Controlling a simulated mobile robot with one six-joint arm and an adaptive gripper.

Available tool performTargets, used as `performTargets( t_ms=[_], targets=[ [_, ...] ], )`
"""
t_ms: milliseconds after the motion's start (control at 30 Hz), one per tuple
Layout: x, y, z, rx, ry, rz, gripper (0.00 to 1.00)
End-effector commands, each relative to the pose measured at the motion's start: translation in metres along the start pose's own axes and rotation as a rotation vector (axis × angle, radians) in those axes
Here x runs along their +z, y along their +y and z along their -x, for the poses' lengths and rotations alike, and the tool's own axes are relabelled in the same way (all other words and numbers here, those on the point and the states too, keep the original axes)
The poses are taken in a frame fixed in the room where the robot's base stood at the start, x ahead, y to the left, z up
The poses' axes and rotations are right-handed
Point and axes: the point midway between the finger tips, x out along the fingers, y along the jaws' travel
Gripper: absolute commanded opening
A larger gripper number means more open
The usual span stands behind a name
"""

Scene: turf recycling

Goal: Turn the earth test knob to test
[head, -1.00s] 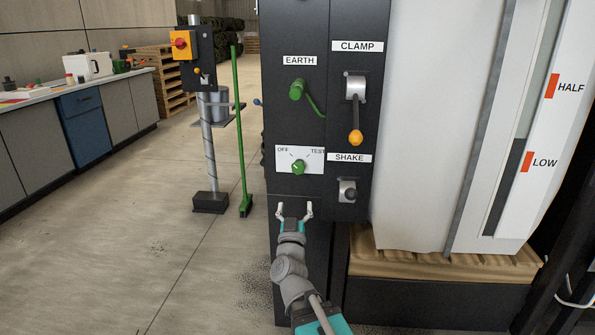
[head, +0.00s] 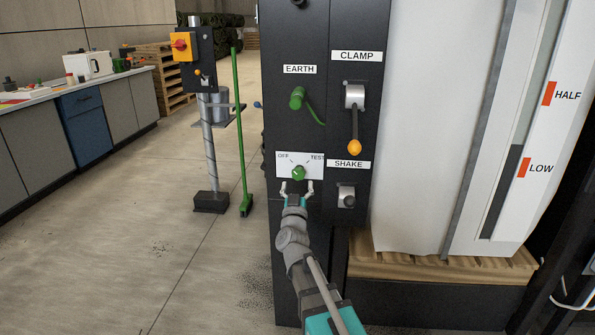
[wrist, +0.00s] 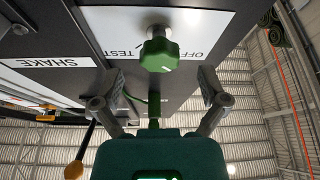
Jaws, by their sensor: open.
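The green earth test knob (head: 298,173) sits on a white plate (head: 285,160) marked OFF at left and TEST at right, on the black panel below the EARTH label. I cannot tell which mark the knob points to. My gripper (head: 297,187) is open and empty, just below the knob in the head view. The wrist view shows the panel upside down. There the knob (wrist: 159,54) lies between and beyond the two spread fingers (wrist: 160,82), with no visible contact.
Above the plate is a green earth clamp (head: 298,97) with a cable. To the right are the clamp lever (head: 354,120) with an orange end and the shake switch (head: 348,197). A green broom (head: 240,140) and a post (head: 207,145) stand left. Floor between is clear.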

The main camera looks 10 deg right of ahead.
Motion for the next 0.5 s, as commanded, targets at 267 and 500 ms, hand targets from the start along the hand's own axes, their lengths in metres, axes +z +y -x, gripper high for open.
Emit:
performTargets(
  t_ms=[267, 500],
  targets=[
    [-0.001, -0.001, -0.035, 0.0, 0.001, 0.001, 0.93],
    [0.0, 0.0, -0.042, 0.0, 0.0, 0.001, 0.93]
  ],
)
